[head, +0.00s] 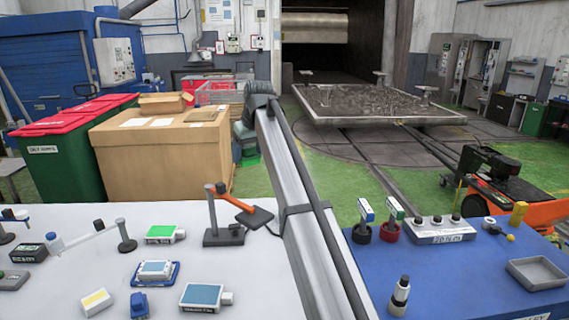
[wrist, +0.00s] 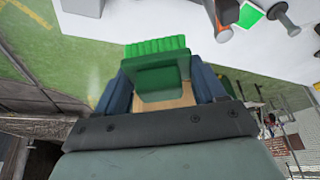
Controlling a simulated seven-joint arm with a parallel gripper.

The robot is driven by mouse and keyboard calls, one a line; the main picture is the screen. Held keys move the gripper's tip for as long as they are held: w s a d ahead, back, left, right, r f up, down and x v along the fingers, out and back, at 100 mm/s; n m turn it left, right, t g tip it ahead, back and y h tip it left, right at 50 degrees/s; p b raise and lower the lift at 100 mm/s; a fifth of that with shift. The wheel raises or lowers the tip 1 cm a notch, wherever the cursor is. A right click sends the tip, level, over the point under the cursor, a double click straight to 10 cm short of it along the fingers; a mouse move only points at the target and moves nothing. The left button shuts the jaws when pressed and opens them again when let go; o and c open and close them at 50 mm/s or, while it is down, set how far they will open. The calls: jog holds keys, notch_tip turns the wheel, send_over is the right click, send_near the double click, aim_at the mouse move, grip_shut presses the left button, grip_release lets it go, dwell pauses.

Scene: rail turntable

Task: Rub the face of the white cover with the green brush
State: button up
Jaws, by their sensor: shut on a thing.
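My gripper (wrist: 163,85) is shut on the green brush (wrist: 163,70) in the wrist view. Its blue fingers press on both sides of the brush's block, and the ribbed green bristle end points away from the wrist. In the head view my gripper (head: 243,143) hangs beyond the far edge of the white table, by the cardboard box, with a bit of the green brush (head: 250,160) showing below it. I cannot tell for sure which thing is the white cover; several white-cased boxes lie on the white table. The brush touches nothing that I can see.
The white table (head: 70,265) holds several small devices and a jointed stand (head: 224,236). The blue table (head: 440,285) on the right holds a knob panel (head: 440,228), cups and a grey tray (head: 536,273). A cardboard box (head: 160,155) stands behind; green floor lies beyond.

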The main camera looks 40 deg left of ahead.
jog(key=s+a+r+n, duration=0.2)
jog(key=s+a+r, duration=0.1)
jog(key=s+a, duration=0.7)
jog(key=n+g+h, duration=0.1)
jog(key=n+g, duration=0.3)
jog(key=n, duration=0.6)
send_over(142, 266)
notch_tip(142, 266, down, 20)
jog(key=shift+s+f, duration=0.1)
jog(key=shift+f, duration=3.45)
jog(key=shift+w+d+f, duration=0.6)
jog(key=shift+w+d, duration=2.4)
jog(key=shift+s+a, duration=2.95)
jog(key=shift+a, duration=0.1)
jog(key=shift+r, duration=0.2)
notch_tip(142, 266, up, 8)
jog(key=shift+f, duration=0.2)
